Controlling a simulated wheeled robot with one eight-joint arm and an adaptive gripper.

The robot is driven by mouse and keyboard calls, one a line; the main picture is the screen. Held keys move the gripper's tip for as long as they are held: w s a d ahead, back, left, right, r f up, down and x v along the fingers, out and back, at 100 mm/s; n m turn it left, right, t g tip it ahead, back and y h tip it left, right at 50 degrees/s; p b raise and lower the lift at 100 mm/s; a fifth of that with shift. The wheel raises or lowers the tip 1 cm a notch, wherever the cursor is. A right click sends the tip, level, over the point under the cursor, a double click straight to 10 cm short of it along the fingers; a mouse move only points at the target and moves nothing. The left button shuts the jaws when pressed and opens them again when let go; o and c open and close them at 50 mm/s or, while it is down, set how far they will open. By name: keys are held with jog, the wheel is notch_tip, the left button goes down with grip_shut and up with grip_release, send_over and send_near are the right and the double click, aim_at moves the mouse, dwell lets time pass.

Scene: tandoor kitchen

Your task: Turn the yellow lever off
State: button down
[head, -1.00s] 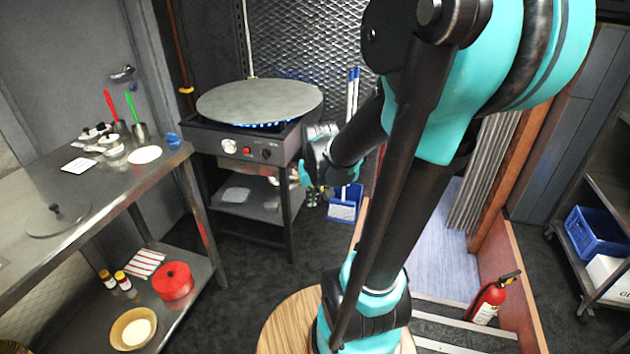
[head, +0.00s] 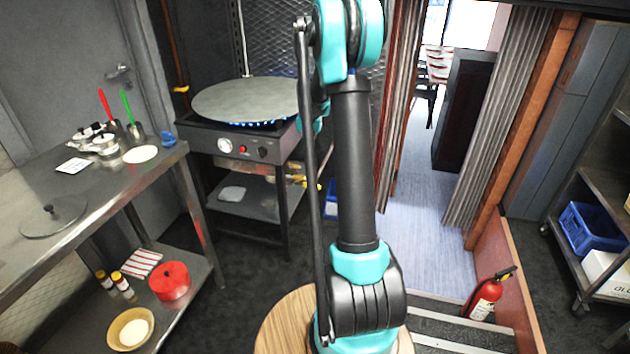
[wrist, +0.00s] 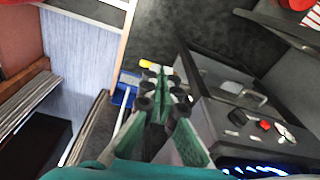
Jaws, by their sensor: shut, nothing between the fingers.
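A yellow lever (head: 181,89) sits on the orange pipe on the back wall, left of the round griddle. It lies across the pipe and does not show in the wrist view. My gripper (wrist: 161,78) is shut and empty, beside the griddle stand, well right of the lever. In the head view my arm hides most of it. The griddle plate (head: 258,99) has blue flames (head: 258,123) under it, which also show in the wrist view (wrist: 255,170).
The griddle stand (head: 216,142) lies between my arm and the pipe. A steel table (head: 190,165) with pots and utensils is at left. A small yellow item (wrist: 131,77) shows near a blue dustpan (wrist: 122,96). A fire extinguisher (head: 487,295) stands at right.

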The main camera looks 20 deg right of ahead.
jog(key=m+g, duration=0.1)
jog(key=m, duration=0.1)
send_over(315, 185)
notch_tip(315, 185, down, 7)
jog(key=shift+w+r, duration=0.1)
notch_tip(315, 185, down, 14)
dwell(0.5)
dwell(0.4)
jog(key=shift+d+f+y, duration=0.15)
jog(key=shift+f+y, duration=0.1)
jog(key=shift+y, duration=0.15)
